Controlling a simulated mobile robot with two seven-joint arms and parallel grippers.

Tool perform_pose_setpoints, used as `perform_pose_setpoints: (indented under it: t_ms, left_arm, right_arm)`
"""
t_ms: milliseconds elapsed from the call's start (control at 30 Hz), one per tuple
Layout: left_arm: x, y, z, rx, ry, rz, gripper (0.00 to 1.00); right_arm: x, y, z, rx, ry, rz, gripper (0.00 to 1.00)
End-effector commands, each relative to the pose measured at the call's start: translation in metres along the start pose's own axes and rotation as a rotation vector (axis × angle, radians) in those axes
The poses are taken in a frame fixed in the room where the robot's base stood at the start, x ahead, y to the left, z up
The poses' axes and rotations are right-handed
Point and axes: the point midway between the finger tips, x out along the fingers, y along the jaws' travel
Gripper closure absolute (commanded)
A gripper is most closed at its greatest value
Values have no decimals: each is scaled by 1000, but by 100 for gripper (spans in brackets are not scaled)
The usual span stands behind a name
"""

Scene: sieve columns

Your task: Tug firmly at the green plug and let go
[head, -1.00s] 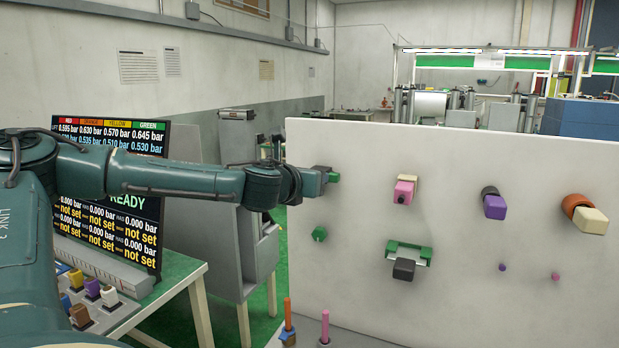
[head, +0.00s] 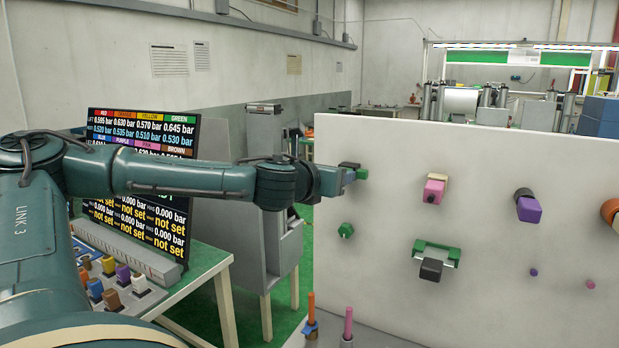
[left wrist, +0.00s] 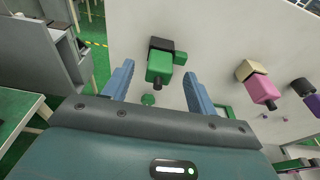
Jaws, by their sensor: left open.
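The green plug (left wrist: 159,66) sticks out of the pale upright panel (left wrist: 218,52), with a black block at its base. In the head view the green plug (head: 358,171) is near the panel's upper left corner, partly hidden by my left gripper (head: 349,176). In the left wrist view my left gripper (left wrist: 158,72) is open, its two blue-grey fingers on either side of the plug with a gap at each side. Whether the fingertips reach past the plug's end is hard to tell. My right gripper is in no view.
The panel also bears a green knob (head: 346,230), a pink plug (head: 434,190), a purple plug (head: 528,208) and a black plug (head: 431,269) below a green bracket. An orange peg (head: 310,312) and a pink peg (head: 348,324) stand in front. A display (head: 130,150) stands left.

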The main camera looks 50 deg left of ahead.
Motion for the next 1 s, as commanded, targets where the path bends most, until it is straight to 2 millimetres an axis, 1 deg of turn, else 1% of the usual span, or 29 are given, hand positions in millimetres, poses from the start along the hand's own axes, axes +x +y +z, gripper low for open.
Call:
perform_pose_setpoints:
  t_ms: [33, 367, 400, 633, 800, 1000]
  left_arm:
    - [-6, -1, 2, -3, -4, -2, 42]
    - [-42, -1, 0, 1, -5, -2, 42]
    - [-49, -1, 0, 5, -6, -2, 42]
    - [-79, 0, 0, 3, -3, 0, 42]
    - [-89, 0, -1, 0, 0, -1, 42]
    - [-91, -1, -1, -1, 1, -1, 42]
  right_arm:
    - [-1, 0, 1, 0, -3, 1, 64]
    - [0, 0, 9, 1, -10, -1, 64]
    - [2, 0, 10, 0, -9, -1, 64]
    - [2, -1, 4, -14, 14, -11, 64]
    - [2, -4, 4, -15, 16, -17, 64]
    - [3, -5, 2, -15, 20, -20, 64]
